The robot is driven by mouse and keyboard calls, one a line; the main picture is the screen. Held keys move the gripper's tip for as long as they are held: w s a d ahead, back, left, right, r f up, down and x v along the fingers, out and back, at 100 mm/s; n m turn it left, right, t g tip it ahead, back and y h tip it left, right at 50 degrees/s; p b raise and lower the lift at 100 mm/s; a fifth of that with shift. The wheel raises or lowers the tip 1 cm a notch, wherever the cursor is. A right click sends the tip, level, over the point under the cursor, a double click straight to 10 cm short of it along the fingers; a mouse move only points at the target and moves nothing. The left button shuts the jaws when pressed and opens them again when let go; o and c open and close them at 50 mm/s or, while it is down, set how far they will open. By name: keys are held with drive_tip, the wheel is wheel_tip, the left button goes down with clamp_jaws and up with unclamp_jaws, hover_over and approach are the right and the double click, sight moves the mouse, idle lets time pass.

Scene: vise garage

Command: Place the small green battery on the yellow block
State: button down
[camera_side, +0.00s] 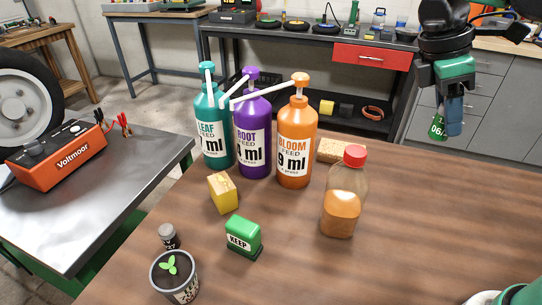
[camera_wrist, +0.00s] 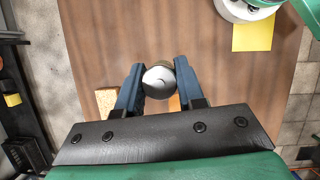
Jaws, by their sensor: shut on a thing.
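My gripper (camera_wrist: 158,82) is shut on a small cylinder whose round, pale grey end (camera_wrist: 158,77) faces the wrist camera. In the side view, my gripper (camera_side: 447,112) is raised at the upper right. The green side of the held battery (camera_side: 438,127) shows there with part of a white marking, hanging clear of the table. The yellow block (camera_side: 223,193) stands on the table at left centre, in front of the pump bottles, with nothing on it. My gripper is far to its right and higher.
Teal (camera_side: 213,126), purple (camera_side: 253,130) and orange (camera_side: 297,140) pump bottles stand behind the block. A red-capped bottle (camera_side: 342,205), a green KEEP box (camera_side: 243,237), a tan block (camera_side: 328,150) and a potted seedling (camera_side: 174,277) stand nearby. The table's right side (camera_side: 440,220) is mostly clear.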

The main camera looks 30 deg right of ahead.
drive_tip(key=shift+s+d+f, duration=0.1)
drive_tip(key=shift+s+f, duration=0.1)
drive_tip(key=shift+n, duration=0.3)
wheel_tip(320, 180, down, 20)
drive_tip(key=shift+r, duration=0.2)
drive_tip(key=c, duration=0.5)
unclamp_jaws()
drive_tip(key=shift+f, duration=0.15)
drive_tip(key=shift+c, duration=0.2)
drive_tip(key=v, duration=1.2)
drive_tip(key=shift+o, duration=0.5)
drive_tip(key=shift+s, duration=0.15)
